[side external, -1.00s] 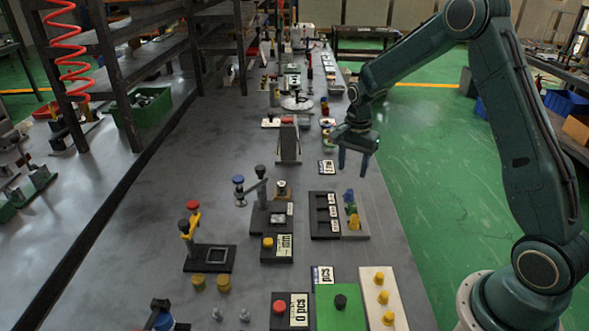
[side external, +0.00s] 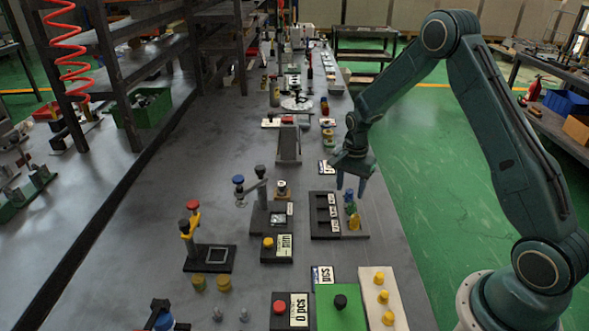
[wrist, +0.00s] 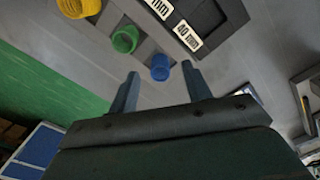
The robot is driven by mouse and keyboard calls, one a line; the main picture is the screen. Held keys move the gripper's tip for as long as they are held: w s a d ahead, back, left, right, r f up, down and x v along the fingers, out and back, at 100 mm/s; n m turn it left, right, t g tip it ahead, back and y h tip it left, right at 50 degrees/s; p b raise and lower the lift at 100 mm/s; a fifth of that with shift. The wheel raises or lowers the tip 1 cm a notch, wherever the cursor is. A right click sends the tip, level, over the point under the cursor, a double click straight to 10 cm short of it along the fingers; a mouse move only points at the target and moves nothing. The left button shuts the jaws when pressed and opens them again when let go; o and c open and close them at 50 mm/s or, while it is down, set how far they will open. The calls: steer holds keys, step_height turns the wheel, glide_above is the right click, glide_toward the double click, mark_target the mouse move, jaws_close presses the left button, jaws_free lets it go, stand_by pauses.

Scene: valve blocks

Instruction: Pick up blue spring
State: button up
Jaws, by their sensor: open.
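The blue spring (side external: 349,195) stands at the far end of a short row on a grey plate, with a green spring (side external: 351,208) and a yellow spring (side external: 354,223) nearer the camera. In the wrist view the blue spring (wrist: 161,68) appears between the two fingertips, with the green one (wrist: 125,40) and the yellow one (wrist: 78,8) to its upper left. My gripper (side external: 351,190) is open and empty, just above the blue spring; it also shows in the wrist view (wrist: 160,72). I cannot tell the exact gap between the fingers and the spring.
A black slotted tray (side external: 325,214) with white labels lies left of the springs. A white board with yellow knobs (side external: 383,297) and a green board with a black knob (side external: 340,301) are nearer the camera. The table's right edge is close to the springs.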

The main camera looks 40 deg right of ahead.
steer(key=shift+f, duration=0.6)
steer(key=c, duration=1.1)
